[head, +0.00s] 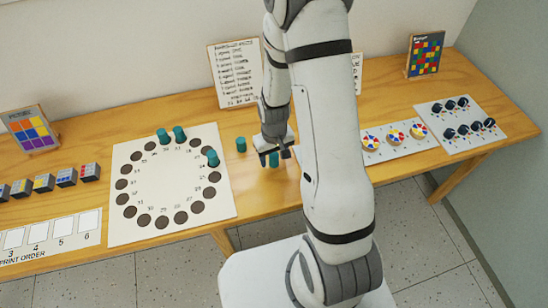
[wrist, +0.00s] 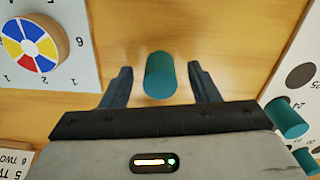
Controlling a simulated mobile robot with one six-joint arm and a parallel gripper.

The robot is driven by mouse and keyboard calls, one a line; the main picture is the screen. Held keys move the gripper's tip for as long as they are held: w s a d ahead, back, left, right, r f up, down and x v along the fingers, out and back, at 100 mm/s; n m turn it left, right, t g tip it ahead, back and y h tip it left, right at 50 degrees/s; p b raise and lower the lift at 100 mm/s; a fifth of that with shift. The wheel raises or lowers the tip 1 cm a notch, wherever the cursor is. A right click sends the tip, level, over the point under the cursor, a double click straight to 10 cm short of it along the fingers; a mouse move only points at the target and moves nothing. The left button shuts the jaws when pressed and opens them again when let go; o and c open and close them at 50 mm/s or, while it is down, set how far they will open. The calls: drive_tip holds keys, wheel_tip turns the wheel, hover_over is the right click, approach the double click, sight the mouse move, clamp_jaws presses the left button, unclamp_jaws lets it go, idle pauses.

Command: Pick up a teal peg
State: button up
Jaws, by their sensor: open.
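A teal peg (head: 273,160) stands on the wooden table below my gripper (head: 274,153). In the wrist view this peg (wrist: 160,76) shows between the two open fingers, with a gap on each side. The gripper holds nothing. A second teal peg (head: 241,144) stands on the bare table to the left of my gripper. Three more teal pegs, at the back (head: 163,135), beside it (head: 179,133) and at the right (head: 213,157), stand on the white board (head: 160,190) with its ring of dark holes.
Right of my arm lies a white strip with several coloured spinner discs (head: 396,136), then a panel of dark knobs (head: 463,118). Small cubes (head: 66,177) and a numbered strip (head: 60,235) are at the left. An upright paper sign (head: 234,74) stands behind my gripper.

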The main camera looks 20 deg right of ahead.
drive_tip(key=shift+f, duration=0.25)
drive_tip(key=shift+c, duration=0.2)
drive_tip(key=c, duration=1)
drive_tip(key=shift+r, duration=0.1)
